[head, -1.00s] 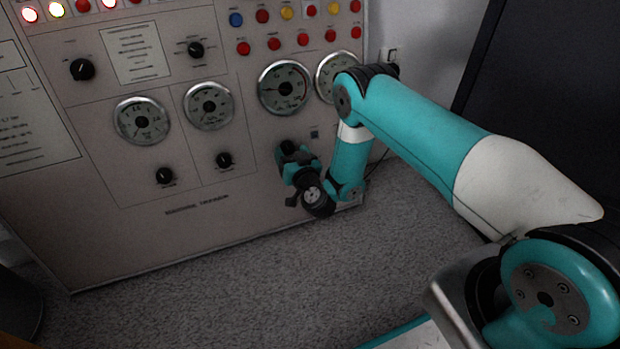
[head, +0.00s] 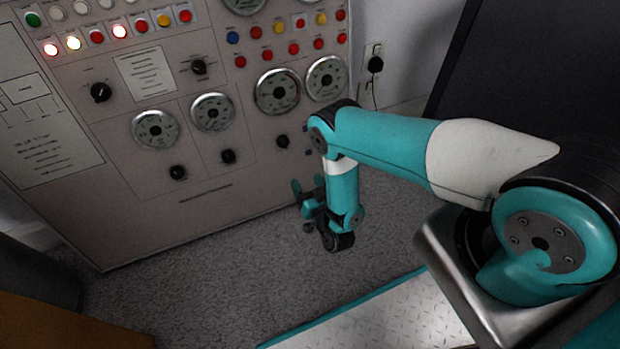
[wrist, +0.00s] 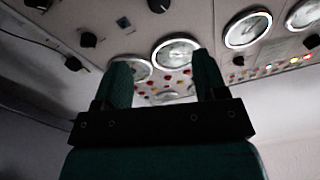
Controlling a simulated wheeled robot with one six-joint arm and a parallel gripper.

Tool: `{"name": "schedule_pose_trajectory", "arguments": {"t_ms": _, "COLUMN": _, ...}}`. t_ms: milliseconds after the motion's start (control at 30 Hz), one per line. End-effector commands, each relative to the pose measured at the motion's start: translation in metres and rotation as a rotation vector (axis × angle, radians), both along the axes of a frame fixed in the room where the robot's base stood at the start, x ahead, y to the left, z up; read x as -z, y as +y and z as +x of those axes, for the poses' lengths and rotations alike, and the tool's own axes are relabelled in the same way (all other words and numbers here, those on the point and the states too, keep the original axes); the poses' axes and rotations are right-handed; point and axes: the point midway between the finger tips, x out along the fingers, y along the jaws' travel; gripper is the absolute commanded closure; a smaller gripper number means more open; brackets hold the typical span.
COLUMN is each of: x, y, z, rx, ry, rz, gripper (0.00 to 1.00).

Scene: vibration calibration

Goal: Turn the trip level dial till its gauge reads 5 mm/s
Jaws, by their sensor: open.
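The panel's labels are too small to read, so I cannot tell which dial is the trip level dial. Three black dials sit in the lower row in the head view: left (head: 178,172), middle (head: 228,156) and right (head: 283,141). Round gauges sit above them: left (head: 156,129), second (head: 213,112), third (head: 277,91) and rightmost (head: 326,78). Their readings are not legible. My gripper (head: 307,187) is open and empty, below the right dial and apart from it. In the wrist view my gripper (wrist: 163,78) has its fingers spread, with the panel beyond, upside down.
Two more black knobs, left (head: 100,92) and right (head: 198,66), sit higher on the panel (head: 120,225). Rows of coloured lamps and buttons run along the top. A wall socket with a plug (head: 375,64) is at right. Carpet (head: 210,285) in front is clear.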

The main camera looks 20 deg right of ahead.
Motion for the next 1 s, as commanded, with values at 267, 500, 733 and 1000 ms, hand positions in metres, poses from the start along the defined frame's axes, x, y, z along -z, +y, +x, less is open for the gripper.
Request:
{"name": "schedule_pose_trajectory", "arguments": {"t_ms": 267, "x": -0.002, "y": 0.000, "z": -0.015, "rx": 0.000, "ry": 0.001, "rz": 0.000, "gripper": 0.34}}
{"name": "schedule_pose_trajectory", "arguments": {"t_ms": 500, "x": 0.001, "y": -0.001, "z": -0.016, "rx": 0.000, "ry": 0.001, "rz": 0.000, "gripper": 0.34}}
{"name": "schedule_pose_trajectory", "arguments": {"t_ms": 733, "x": 0.000, "y": -0.001, "z": -0.016, "rx": 0.000, "ry": 0.001, "rz": 0.000, "gripper": 0.34}}
{"name": "schedule_pose_trajectory", "arguments": {"t_ms": 1000, "x": -0.016, "y": 0.012, "z": 0.009, "rx": -0.035, "ry": 0.028, "rz": 0.013, "gripper": 0.34}}
